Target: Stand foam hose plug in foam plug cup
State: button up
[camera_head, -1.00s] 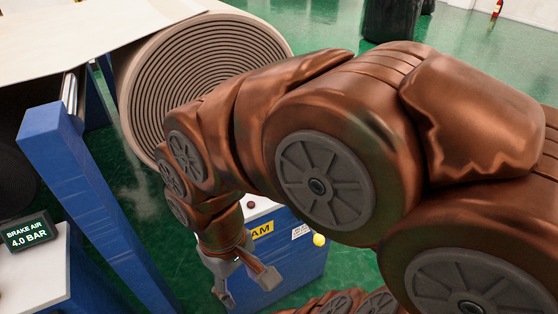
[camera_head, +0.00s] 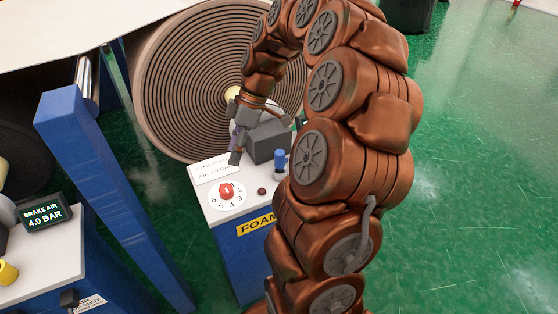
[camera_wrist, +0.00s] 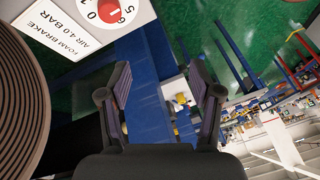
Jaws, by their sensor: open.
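My gripper (camera_head: 240,150) is above the back of the foam station's white top, in front of the big roll. In the wrist view my gripper (camera_wrist: 164,85) has its two fingers spread apart with nothing held between them. A blue upright peg (camera_head: 280,160) stands at the right of the white top, by a dark grey block. I cannot tell whether this peg is the foam hose plug. No foam plug cup can be picked out with certainty; my arm hides the right part of the station.
The foam station (camera_head: 225,222) has a red knob (camera_head: 227,191) on a numbered dial. A large wound roll (camera_head: 170,85) stands close behind. A blue frame post (camera_head: 95,170) and a brake air display (camera_head: 44,219) are left. Green floor (camera_head: 480,170) is open at right.

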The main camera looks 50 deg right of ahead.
jog(key=d+f+t, duration=0.1)
jog(key=d+f, duration=0.1)
jog(key=d, duration=0.6)
jog(key=n+t, duration=0.2)
send_over(282, 151)
jog(key=s+d, duration=0.2)
jog(key=d, duration=0.1)
notch_tip(282, 151, down, 4)
jog(key=shift+p+x, duration=1.95)
jog(key=shift+x, duration=2.1)
jog(key=shift+s+a, duration=0.1)
jog(key=shift+a, duration=0.05)
jog(key=shift+c, duration=0.2)
grip_shut()
